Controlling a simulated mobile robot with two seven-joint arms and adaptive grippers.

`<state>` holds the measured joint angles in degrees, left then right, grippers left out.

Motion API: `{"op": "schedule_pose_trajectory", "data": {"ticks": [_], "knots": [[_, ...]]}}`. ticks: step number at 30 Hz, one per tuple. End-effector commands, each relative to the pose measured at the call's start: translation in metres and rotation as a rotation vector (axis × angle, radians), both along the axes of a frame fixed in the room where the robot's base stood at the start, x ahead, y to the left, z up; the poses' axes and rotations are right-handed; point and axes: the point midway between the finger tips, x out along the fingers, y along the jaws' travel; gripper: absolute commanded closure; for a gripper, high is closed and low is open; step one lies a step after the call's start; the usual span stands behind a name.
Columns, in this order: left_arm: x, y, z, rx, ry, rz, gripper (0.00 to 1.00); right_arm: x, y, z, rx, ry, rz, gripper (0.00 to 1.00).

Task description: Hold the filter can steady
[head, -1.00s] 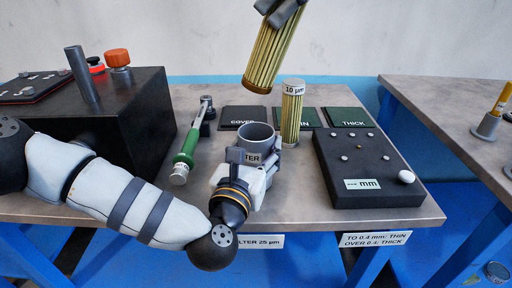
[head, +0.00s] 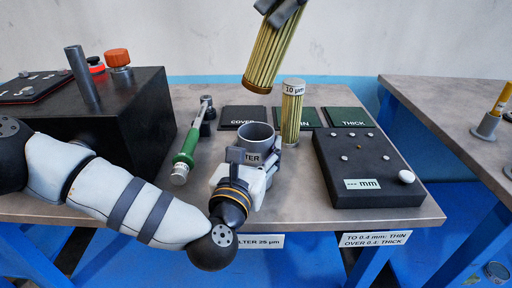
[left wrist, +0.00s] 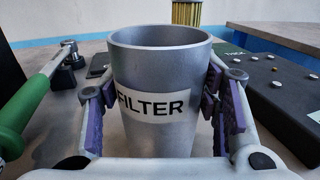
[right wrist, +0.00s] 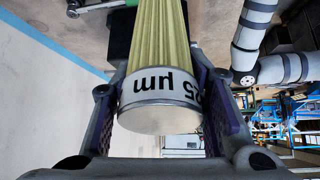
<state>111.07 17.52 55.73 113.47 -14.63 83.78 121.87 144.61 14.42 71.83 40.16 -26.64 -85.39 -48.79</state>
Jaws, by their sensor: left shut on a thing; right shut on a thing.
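The filter can (head: 258,137) is a grey open-topped cup standing upright on the table. Its "FILTER" label (left wrist: 152,104) faces my left wrist camera. My left gripper (head: 256,165) is shut on the can, one finger pad on each side, as the left wrist view shows. The inside of the can is mostly hidden.
A second cartridge marked 10 µm (head: 293,112) stands right of the can. A green-handled tool (head: 187,147) lies to the left, beside a black box (head: 120,125). A dark block with small knobs (head: 365,170) is at right. Mats marked COVER (head: 243,114) and THICK (head: 347,114) lie behind.

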Motion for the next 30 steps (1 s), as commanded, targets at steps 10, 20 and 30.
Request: {"op": "schedule_pose_trajectory", "data": {"ticks": [10,20,30], "knots": [[0.0,0.0,-0.001,0.001,0.002,0.0,1.0,0.0,0.0,-0.015,0.0,-0.001,-0.001,0.97],[0.0,0.0,-0.001,0.001,0.002,0.0,1.0,0.0,0.0,-0.038,0.001,-0.001,-0.001,0.97],[0.0,0.0,-0.001,0.001,0.002,0.0,1.0,0.0,0.0,-0.063,0.0,0.001,0.001,0.97]]}}
